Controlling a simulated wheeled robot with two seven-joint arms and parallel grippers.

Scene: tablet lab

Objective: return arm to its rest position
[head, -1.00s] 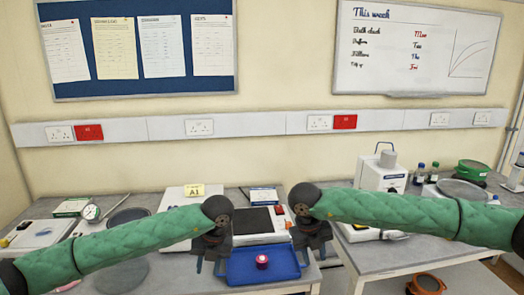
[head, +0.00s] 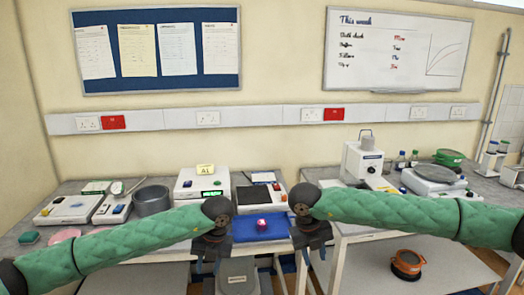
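My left arm, in a green quilted sleeve, comes in from the left. Its gripper (head: 208,264) points down in front of the bench edge, left of the blue tray (head: 275,231). My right arm, also green-sleeved, comes in from the right. Its gripper (head: 315,262) hangs down just right of the blue tray. The fingers of both grippers look spread apart, with nothing seen between them. Both grippers are apart from the small red and white object (head: 261,224) in the tray.
A balance labelled A1 (head: 203,184) and a grey cylinder (head: 152,200) stand on the left bench. A white instrument (head: 361,160) and another balance (head: 433,180) stand on the right bench. An orange-rimmed round item (head: 407,263) sits low under the right bench. A gap separates the benches.

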